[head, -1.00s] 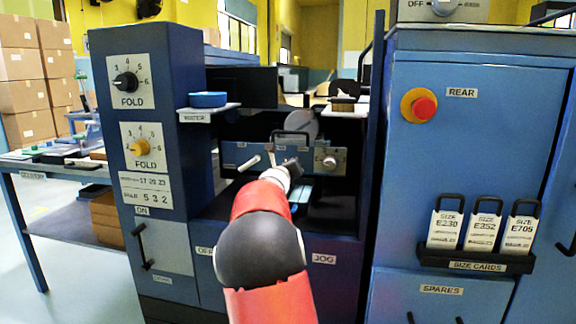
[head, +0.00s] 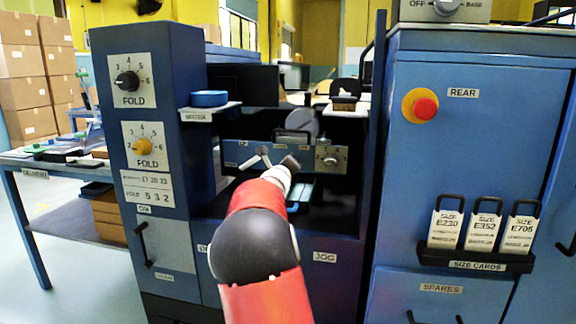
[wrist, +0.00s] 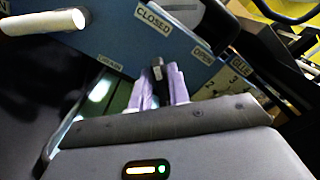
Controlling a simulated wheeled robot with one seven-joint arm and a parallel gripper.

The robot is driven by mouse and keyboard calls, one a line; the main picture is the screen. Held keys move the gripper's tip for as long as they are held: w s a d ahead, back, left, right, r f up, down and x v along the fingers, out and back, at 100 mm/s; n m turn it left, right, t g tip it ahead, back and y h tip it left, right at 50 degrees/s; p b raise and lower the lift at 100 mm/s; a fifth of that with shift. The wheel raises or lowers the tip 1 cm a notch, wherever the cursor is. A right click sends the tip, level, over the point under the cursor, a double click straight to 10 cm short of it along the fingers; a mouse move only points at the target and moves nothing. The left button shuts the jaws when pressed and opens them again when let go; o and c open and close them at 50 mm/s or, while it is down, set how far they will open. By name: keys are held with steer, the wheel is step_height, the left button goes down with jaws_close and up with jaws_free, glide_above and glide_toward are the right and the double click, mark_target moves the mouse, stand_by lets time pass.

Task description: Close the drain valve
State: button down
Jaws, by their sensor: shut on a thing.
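The drain valve is on the blue panel (head: 240,152) inside the machine bay. In the wrist view its plate (wrist: 178,45) carries the labels CLOSED, OPEN and DRAIN. My gripper (wrist: 160,84) is at the plate, its pale purple fingers shut on the dark valve handle (wrist: 157,66). The handle lies between the OPEN and DRAIN labels, and the CLOSED label is above it. The fingers and my wrist hide most of the handle. In the head view my gripper (head: 290,163) reaches the middle of the panel, where the handle is too small to read clearly.
A white bar (wrist: 45,21) sticks out left of the valve in the wrist view. A round knob (head: 329,160) is on the panel's right. Side cabinets flank the narrow bay. A blue round container (head: 208,98) stands on a shelf at the left.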

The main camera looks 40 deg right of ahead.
steer(key=c, duration=1.4)
jaws_free()
steer(key=shift+c, duration=0.2)
steer(key=v, duration=0.7)
steer(key=shift+s+a+b, duration=0.25)
steer(key=shift+a+b, duration=0.05)
steer(key=shift+b, duration=0.15)
